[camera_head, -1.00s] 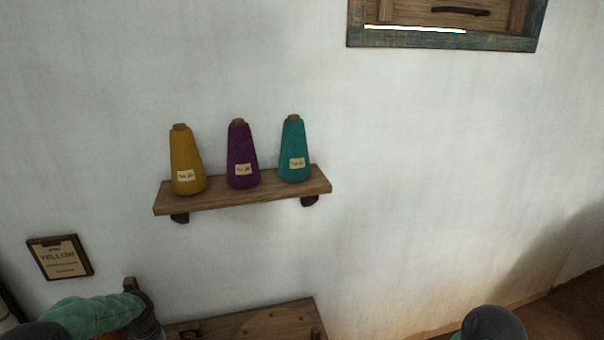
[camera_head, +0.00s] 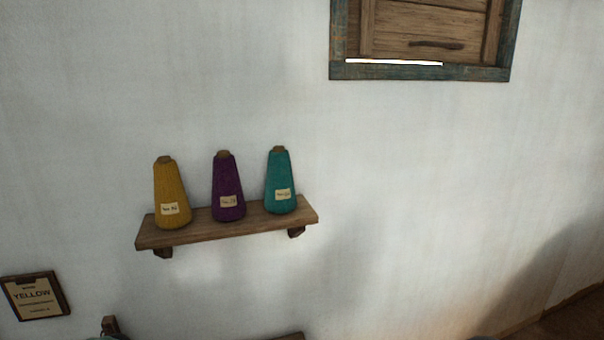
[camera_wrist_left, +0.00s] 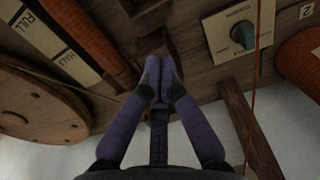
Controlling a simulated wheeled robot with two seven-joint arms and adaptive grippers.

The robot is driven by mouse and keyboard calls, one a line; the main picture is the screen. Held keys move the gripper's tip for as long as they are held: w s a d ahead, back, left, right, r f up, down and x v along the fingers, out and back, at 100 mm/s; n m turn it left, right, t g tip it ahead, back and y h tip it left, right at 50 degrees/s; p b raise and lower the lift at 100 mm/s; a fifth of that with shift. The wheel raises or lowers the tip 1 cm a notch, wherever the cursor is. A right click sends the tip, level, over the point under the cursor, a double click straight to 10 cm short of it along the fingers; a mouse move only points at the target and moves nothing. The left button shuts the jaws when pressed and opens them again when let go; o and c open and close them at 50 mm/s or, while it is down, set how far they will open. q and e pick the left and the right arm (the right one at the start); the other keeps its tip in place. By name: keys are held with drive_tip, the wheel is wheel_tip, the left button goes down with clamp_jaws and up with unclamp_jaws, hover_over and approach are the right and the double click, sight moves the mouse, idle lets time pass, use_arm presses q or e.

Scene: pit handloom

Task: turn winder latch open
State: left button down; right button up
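My left gripper (camera_wrist_left: 158,82) shows in the left wrist view. Its two purple fingers run together and their tips meet or nearly meet. They are just below a dark wooden piece (camera_wrist_left: 158,42) on a wooden frame. I cannot tell whether that piece is the winder latch, or whether the tips touch it. A round wooden disc (camera_wrist_left: 40,112) is at the left, perhaps part of the winder. A teal knob (camera_wrist_left: 243,35) on a pale plate is at the upper right. Neither gripper shows in the head view, and my right gripper is out of sight.
In the head view, a wall shelf (camera_head: 230,231) holds yellow (camera_head: 170,195), purple (camera_head: 228,187) and teal (camera_head: 281,182) yarn cones. A YELLOW sign (camera_head: 35,297) hangs lower left and a shuttered window (camera_head: 425,40) is above. In the wrist view, reddish-brown rolls (camera_wrist_left: 88,35) and a slanting wooden bar (camera_wrist_left: 248,130) flank the gripper.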

use_arm(q)
drive_tip(key=shift+w, duration=0.25)
drive_tip(key=shift+w+d+p, duration=0.1)
drive_tip(key=shift+d+p, duration=0.25)
drive_tip(key=shift+d, duration=0.2)
idle(0.4)
drive_tip(key=shift+w+d, duration=0.15)
drive_tip(key=shift+d, duration=0.15)
idle(0.3)
drive_tip(key=shift+d, duration=0.1)
drive_tip(key=shift+s+d, duration=0.15)
drive_tip(key=shift+s, duration=0.1)
wheel_tip(320, 180, up, 6)
drive_tip(key=p, duration=0.4)
drive_tip(key=shift+p, duration=0.3)
drive_tip(key=shift+r, duration=0.15)
